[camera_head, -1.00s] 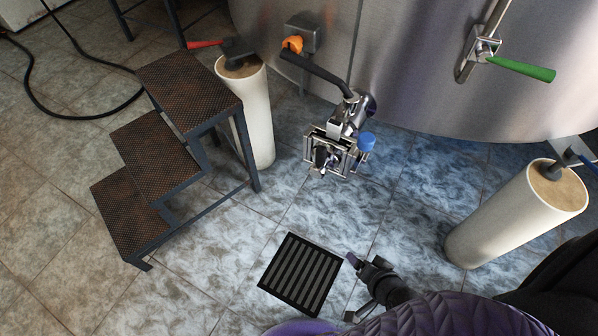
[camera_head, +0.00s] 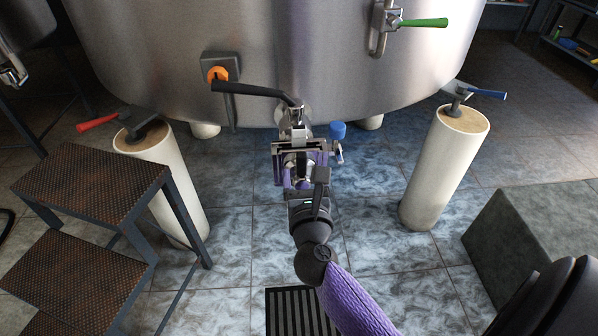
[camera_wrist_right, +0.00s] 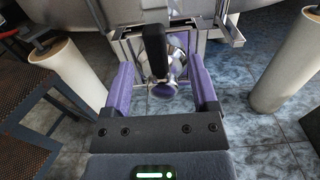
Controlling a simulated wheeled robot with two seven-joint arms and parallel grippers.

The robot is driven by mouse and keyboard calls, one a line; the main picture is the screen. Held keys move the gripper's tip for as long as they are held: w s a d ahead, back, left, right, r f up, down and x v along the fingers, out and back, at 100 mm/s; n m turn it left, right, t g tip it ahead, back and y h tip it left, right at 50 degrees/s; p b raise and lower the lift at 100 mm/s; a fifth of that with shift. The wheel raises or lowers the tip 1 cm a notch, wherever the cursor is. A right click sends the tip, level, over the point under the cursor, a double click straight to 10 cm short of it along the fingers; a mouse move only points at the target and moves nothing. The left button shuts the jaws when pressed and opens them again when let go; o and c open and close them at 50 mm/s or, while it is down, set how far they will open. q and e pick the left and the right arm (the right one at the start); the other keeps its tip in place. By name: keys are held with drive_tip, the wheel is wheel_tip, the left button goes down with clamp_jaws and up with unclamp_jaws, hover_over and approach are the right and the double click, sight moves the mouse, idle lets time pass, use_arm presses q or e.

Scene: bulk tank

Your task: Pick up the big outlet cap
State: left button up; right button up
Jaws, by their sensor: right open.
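The tank's metal outlet (camera_head: 297,125) sticks out low at the front, with a square metal frame around its mouth. A round shiny piece, seemingly the big outlet cap (camera_wrist_right: 163,90), shows in the wrist view behind a black handle (camera_wrist_right: 155,50). My right gripper (camera_head: 303,172) is in front of the outlet and partly hides it in the head view. In the wrist view its two purple fingers (camera_wrist_right: 160,68) are open, with the handle and round piece appearing between them. I cannot tell whether they touch. My left gripper is not in view.
Metal steps (camera_head: 90,185) stand at left. Pale posts stand left (camera_head: 175,190) and right (camera_head: 440,170), topped with red- and blue-handled fittings. A blue knob (camera_head: 337,130) sits beside the outlet. A floor drain (camera_head: 290,310) lies below. A grey block (camera_head: 540,240) stands at right.

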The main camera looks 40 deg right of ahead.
sight(302, 169)
drive_tip(key=x, duration=0.3)
drive_tip(key=shift+w+b, duration=0.35)
drive_tip(key=shift+b, duration=0.05)
clamp_jaws()
drive_tip(key=shift+s, duration=0.1)
